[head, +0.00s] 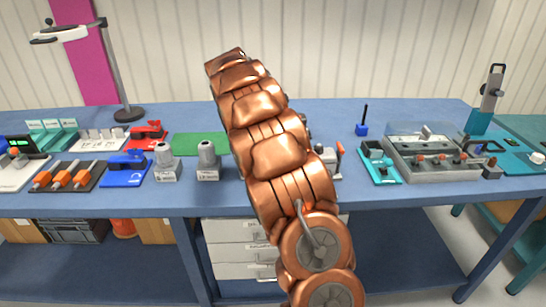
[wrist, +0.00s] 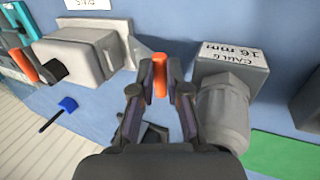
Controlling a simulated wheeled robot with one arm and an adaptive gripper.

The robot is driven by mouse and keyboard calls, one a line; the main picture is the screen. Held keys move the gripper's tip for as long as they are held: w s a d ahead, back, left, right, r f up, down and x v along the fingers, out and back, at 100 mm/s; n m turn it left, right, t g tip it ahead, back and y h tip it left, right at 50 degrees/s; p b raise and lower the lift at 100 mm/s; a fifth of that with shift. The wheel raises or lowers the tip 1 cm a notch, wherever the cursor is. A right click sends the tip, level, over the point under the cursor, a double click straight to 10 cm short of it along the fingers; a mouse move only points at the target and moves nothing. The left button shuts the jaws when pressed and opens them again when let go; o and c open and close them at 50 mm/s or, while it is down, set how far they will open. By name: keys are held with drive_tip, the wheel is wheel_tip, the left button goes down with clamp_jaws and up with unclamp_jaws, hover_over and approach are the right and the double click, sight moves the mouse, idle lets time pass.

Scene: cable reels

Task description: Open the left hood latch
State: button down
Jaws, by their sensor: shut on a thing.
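The grey hood housing (wrist: 78,60) stands on the blue bench and shows in the wrist view left of my gripper. An orange latch lever (wrist: 159,72) at its near-right side lies between my two fingers. My gripper (wrist: 160,84) is shut on this lever. Another orange lever (wrist: 22,66) is at the far left of the hood. In the head view only the right part of the hood (head: 327,156) and its right orange lever (head: 340,150) show. My copper arm hides the held lever and my gripper there.
A grey cable gland block (wrist: 232,75) stands close to the right of my fingers. A green mat (head: 200,143) lies left of my arm. A blue-based post (head: 362,128) and a grey tray (head: 440,172) are to the right. Several fixtures crowd the bench's left.

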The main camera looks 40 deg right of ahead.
drive_tip(key=shift+w, duration=0.1)
idle(0.3)
drive_tip(key=c, duration=1.2)
unclamp_jaws()
drive_tip(key=shift+a, duration=0.1)
drive_tip(key=shift+o, duration=0.2)
drive_tip(key=shift+r, duration=0.1)
